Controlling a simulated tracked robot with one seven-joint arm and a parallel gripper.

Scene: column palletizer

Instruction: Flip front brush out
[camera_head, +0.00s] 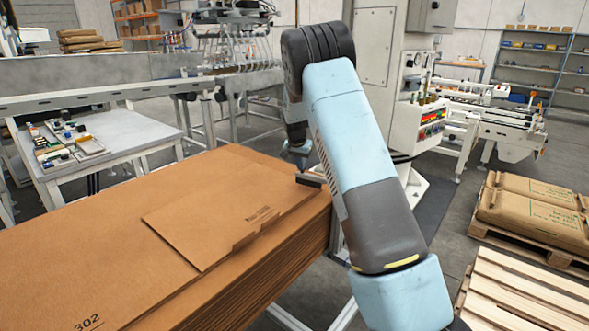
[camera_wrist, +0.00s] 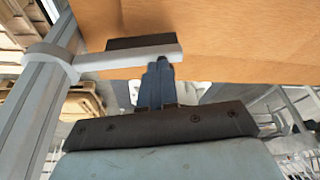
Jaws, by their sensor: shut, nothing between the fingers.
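The front brush (camera_wrist: 140,42) is a dark block on a flat grey arm (camera_wrist: 125,61) that swings from a round collar on a grey post (camera_wrist: 42,95). In the wrist view it lies across the edge of the brown cardboard stack (camera_wrist: 230,35). In the head view a small dark piece, likely the same brush (camera_head: 309,180), sits at the stack's right corner. My gripper (camera_wrist: 160,62) is shut and empty, its fingertips at the near side of the grey arm; I cannot tell whether they touch. In the head view my gripper (camera_head: 300,150) is partly hidden behind my arm.
A loose folded cardboard sheet (camera_head: 205,222) lies on the stack. A side table (camera_head: 115,135) with small parts stands at the left. Wooden pallets (camera_head: 525,290), one with filled sacks (camera_head: 535,212), are on the right. A machine (camera_head: 420,120) stands behind my arm.

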